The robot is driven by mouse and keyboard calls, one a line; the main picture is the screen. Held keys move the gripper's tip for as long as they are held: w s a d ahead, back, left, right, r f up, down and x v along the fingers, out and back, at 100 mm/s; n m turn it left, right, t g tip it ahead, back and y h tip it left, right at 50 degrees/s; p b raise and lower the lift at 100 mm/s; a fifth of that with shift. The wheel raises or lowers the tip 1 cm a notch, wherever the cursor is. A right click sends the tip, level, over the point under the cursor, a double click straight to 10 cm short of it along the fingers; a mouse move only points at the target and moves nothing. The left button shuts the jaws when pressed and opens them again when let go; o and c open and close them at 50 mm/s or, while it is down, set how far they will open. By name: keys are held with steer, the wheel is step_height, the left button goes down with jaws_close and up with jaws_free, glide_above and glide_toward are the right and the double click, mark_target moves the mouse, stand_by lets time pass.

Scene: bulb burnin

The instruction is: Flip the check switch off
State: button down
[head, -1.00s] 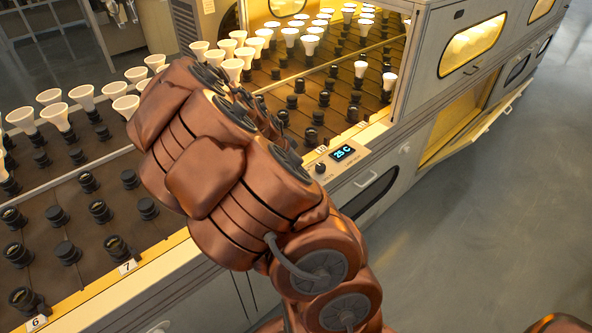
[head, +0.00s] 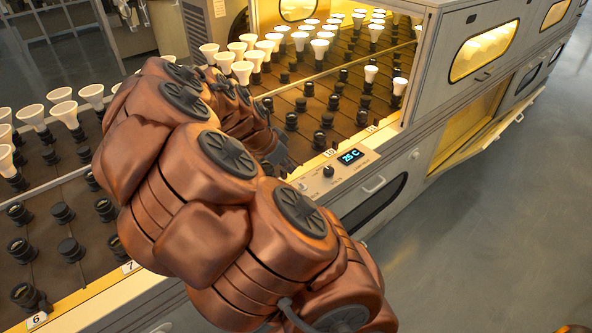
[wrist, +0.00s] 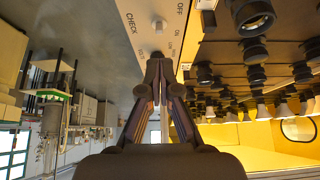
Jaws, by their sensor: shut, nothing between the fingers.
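The check switch is on the pale control panel (head: 345,175) at the front edge of the bench. In the wrist view, a small whitish switch (wrist: 158,26) stands beside the printed words CHECK, OFF and ON. Whether it is set to on or off I cannot tell. My gripper (wrist: 161,62) is shut and empty, its fingertips just below the switch in that picture; contact is not clear. In the head view my gripper (head: 287,166) shows only partly beyond my arm, at the left end of the panel.
The panel also has a black knob (head: 328,171) and a display (head: 350,157) reading 25 C. Sockets and white bulbs (head: 242,70) fill the bench behind. A grey cabinet (head: 470,60) stands at the right. The floor (head: 480,240) in front is clear.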

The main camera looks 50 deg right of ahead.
steer(key=shift+a+r, duration=0.8)
steer(key=shift+a, duration=0.15)
steer(key=s+a+n+g+y, duration=0.2)
steer(key=s+a+n+y, duration=0.4)
steer(key=s+a+n, duration=1.5)
steer(key=a+r+m+p, duration=0.1)
steer(key=a+r+p, duration=0.2)
steer(key=r+p, duration=0.9)
steer(key=shift+s+r+m+t, duration=0.3)
steer(key=shift+r+m+t, duration=0.1)
steer(key=shift+r, duration=0.45)
